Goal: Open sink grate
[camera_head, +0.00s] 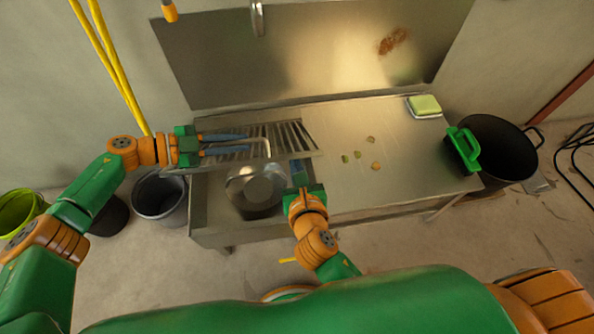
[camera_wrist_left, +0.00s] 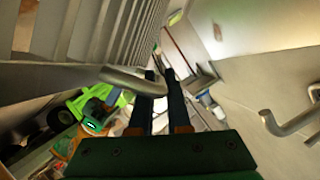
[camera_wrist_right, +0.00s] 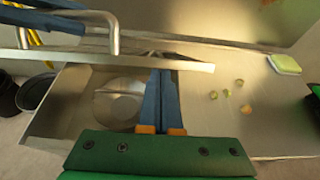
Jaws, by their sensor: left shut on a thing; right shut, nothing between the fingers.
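The slatted metal sink grate (camera_head: 290,134) is raised and tilted above the sink (camera_head: 219,196), whose basin shows beneath it. My left gripper (camera_head: 246,145) comes in from the left and is shut on the bent grate handle (camera_head: 265,143). The handle (camera_wrist_left: 133,80) crosses the fingers in the left wrist view, with the slats (camera_wrist_left: 105,30) above it. My right gripper (camera_head: 299,172) is shut and empty in front of the grate. In the right wrist view its fingertips (camera_wrist_right: 163,75) are close to the grate's lower edge (camera_wrist_right: 180,63); contact is unclear.
A round metal vessel (camera_head: 257,187) sits in the basin. Several food scraps (camera_head: 358,155) and a green-and-white sponge (camera_head: 425,105) lie on the steel counter (camera_head: 400,150). A black pot (camera_head: 505,148) stands at the right and a dark bucket (camera_head: 160,197) at the left.

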